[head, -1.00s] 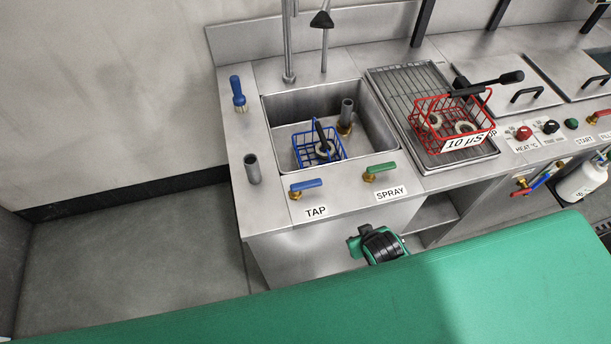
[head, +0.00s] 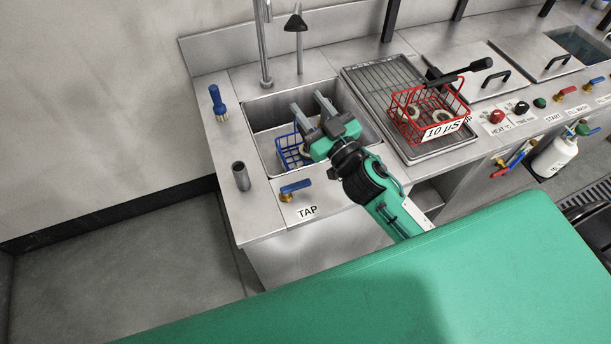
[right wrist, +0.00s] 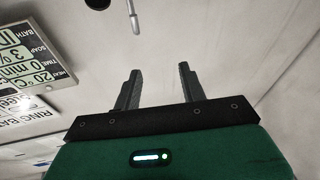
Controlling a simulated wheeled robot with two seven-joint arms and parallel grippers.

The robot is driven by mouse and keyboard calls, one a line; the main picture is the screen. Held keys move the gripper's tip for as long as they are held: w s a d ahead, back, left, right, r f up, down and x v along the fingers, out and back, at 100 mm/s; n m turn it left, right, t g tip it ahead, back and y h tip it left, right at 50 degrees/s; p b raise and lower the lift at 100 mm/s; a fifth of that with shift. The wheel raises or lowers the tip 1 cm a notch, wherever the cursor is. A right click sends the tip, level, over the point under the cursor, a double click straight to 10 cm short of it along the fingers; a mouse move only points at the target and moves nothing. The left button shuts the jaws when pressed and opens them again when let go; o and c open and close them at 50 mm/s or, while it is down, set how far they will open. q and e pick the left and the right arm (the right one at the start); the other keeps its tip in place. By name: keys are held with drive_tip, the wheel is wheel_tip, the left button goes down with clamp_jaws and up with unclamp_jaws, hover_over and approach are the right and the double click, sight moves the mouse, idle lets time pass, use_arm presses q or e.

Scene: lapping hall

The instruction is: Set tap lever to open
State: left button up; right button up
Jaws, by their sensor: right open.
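The green spray lever is hidden behind my right arm. My left gripper is not in view.
A blue basket (head: 290,152) sits in the sink, partly hidden by my gripper. A grey upright tube (head: 241,176) and a blue-handled brush (head: 217,102) stand left of the sink. A tall faucet (head: 264,45) rises behind. A red basket (head: 462,98) sits on the drainer at right.

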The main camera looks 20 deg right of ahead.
drive_tip(key=s+a+r+n+g+y, duration=0.2)
drive_tip(key=a+r+n+g+y, duration=0.4)
drive_tip(key=n+y, duration=0.4)
drive_tip(key=n+g+h, duration=0.4)
drive_tip(key=g+h, duration=0.7)
drive_tip(key=g, duration=0.3)
approach(304, 182)
use_arm(q)
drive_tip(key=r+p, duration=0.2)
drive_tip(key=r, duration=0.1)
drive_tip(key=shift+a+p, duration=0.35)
drive_tip(key=shift+p, duration=0.05)
use_arm(e)
drive_tip(key=x, duration=0.8)
clamp_jaws()
